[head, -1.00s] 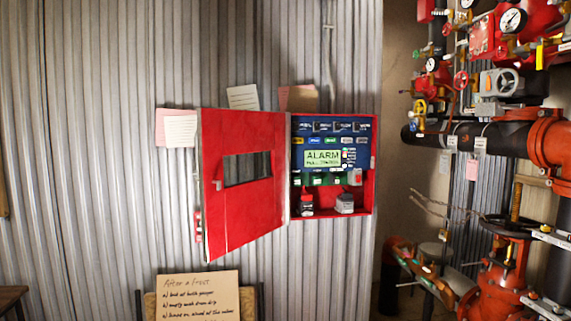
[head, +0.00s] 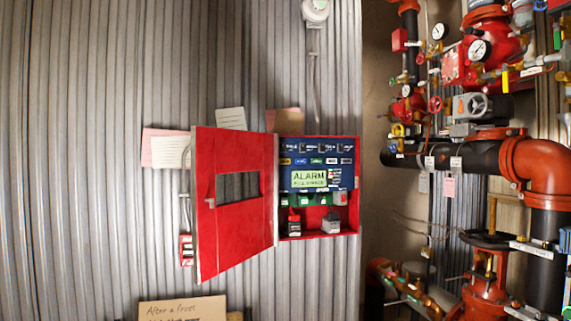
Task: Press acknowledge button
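A red alarm cabinet (head: 318,233) hangs on the corrugated wall, right of the middle in the head view. Its red door (head: 236,232) with a small window stands swung open to the left. Inside is a blue panel (head: 345,150) with a lit display (head: 309,178) reading "ALARM" and a smaller line below it. Rows of small buttons and labels sit above and below the display. The lettering is too small to tell which one is the acknowledge button. Neither of my grippers shows.
Red and black riser pipes (head: 545,170) with gauges and valves fill the right side. Paper notes (head: 170,149) are fixed by the cabinet. A cardboard sign (head: 182,309) headed "After a frost" stands low. The wall left of the cabinet is mostly bare.

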